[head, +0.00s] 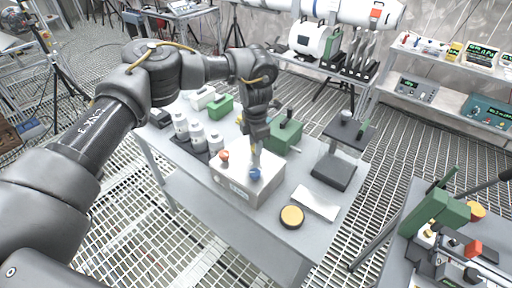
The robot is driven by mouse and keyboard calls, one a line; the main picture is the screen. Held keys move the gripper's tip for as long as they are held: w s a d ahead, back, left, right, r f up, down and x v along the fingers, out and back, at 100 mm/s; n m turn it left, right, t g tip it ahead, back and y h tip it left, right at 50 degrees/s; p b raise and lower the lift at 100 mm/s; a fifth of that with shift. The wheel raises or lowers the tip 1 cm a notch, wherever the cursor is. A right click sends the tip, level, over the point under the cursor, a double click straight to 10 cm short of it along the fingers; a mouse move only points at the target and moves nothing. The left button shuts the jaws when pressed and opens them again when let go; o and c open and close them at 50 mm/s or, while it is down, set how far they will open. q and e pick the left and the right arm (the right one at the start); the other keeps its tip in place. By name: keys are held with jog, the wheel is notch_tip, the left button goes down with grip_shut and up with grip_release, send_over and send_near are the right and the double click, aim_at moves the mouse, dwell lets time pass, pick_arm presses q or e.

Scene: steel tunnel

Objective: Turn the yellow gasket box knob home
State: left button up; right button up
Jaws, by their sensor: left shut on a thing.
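A pale box (235,187) stands on the grey table, with an orange knob (224,155) and a blue knob (255,174) on its top. My left gripper (256,165) points down over the box top and is shut on the blue knob, as far as the picture shows. The fingers hide part of the box top behind them. I cannot make out a yellow knob on this box. A round yellow-topped piece with a dark rim (292,216) lies on the table to the right of the box. My right gripper is not in view.
A white flat plate (315,203) and a dark stand (335,168) are right of the box. Grey canisters (198,137) stand left and a green case (285,135) behind. A second bench (405,255) with a green device is at right.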

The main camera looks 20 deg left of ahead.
pick_arm(q)
jog(key=m, duration=0.3)
jog(key=shift+m+b, duration=0.35)
jog(key=shift+m, duration=0.05)
jog(key=m, duration=0.3)
jog(key=shift+m, duration=0.3)
jog(key=m, duration=0.4)
jog(key=shift+m, duration=1.6)
jog(key=o, duration=1)
jog(key=shift+r, duration=0.1)
